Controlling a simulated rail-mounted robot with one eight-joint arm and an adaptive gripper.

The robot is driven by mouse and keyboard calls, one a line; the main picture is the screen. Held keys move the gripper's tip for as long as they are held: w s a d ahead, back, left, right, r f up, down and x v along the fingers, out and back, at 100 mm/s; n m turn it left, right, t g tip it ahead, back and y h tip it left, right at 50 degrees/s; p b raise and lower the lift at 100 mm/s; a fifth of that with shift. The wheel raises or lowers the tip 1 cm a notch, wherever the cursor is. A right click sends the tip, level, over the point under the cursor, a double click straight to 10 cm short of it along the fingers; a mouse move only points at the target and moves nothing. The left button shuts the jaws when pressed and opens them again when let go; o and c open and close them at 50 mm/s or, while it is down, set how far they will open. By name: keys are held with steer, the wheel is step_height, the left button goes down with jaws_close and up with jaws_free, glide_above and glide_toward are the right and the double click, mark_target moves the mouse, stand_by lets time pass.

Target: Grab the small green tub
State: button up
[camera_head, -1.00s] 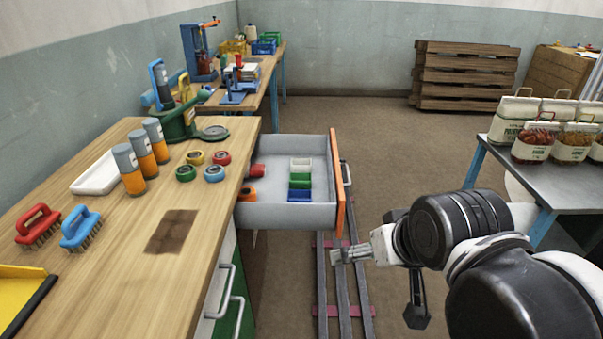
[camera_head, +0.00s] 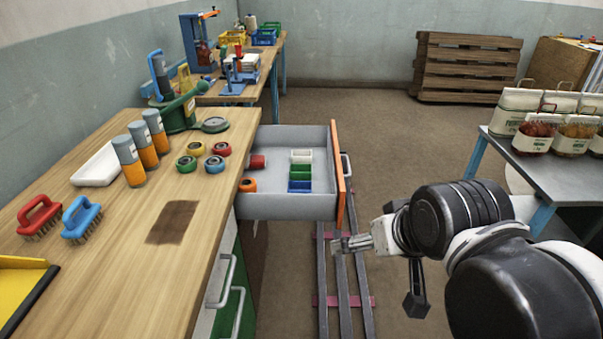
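The small green tub (camera_head: 300,172) sits inside the open grey drawer (camera_head: 275,207), in a row between a white tub (camera_head: 301,156) and a blue tub (camera_head: 299,187). My gripper (camera_head: 339,246) is outside the drawer, in front of and to the right of its orange front panel (camera_head: 340,172). It is apart from the green tub and points left. Its fingers are small and seen side-on, so I cannot tell whether they are open or shut. I see nothing held in it.
Tape rolls (camera_head: 257,162) lie in the drawer's left part. The wooden workbench (camera_head: 115,270) on the left carries brushes, cans, more tape rolls and a white tray (camera_head: 97,166). A metal table (camera_head: 545,172) with sacks stands at right. Floor rails (camera_head: 343,285) run below my gripper.

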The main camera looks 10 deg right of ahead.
stand_by(0.5)
steer(key=c, duration=0.8)
steer(key=shift+o, duration=0.2)
steer(key=shift+r, duration=0.1)
